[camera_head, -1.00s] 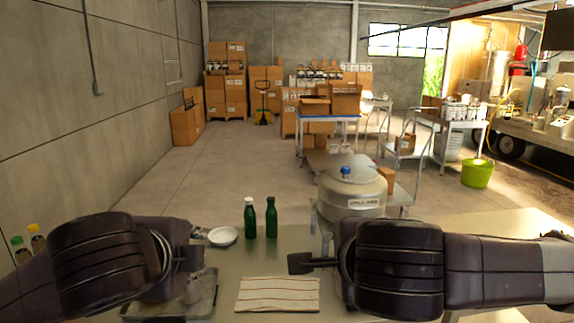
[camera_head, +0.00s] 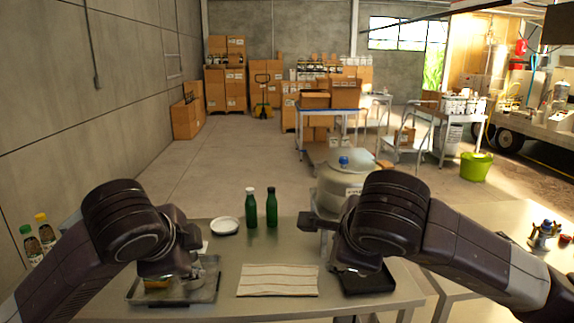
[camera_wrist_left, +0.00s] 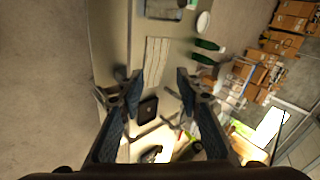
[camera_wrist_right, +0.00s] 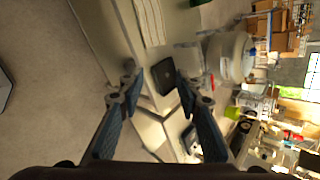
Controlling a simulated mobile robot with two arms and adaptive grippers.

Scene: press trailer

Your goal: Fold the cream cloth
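The cream cloth (camera_head: 278,281) with thin darker stripes lies flat as a rectangle near the front edge of the grey table. It also shows in the left wrist view (camera_wrist_left: 157,62) and, cut off at the top, in the right wrist view (camera_wrist_right: 151,22). My left gripper (camera_wrist_left: 158,79) is open and empty, left of the cloth and above a metal tray (camera_head: 140,298) in the head view. My right gripper (camera_wrist_right: 156,78) is open and empty, right of the cloth above a dark square item (camera_head: 366,284). Neither gripper touches the cloth. Fingertips are partly hidden in the head view.
Two green bottles (camera_head: 251,208) and a white dish (camera_head: 225,225) stand behind the cloth. A large pale vessel with a blue cap (camera_head: 342,178) stands behind my right arm. Bottles with yellow and green caps (camera_head: 43,230) are at far left. Table between cloth and bottles is clear.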

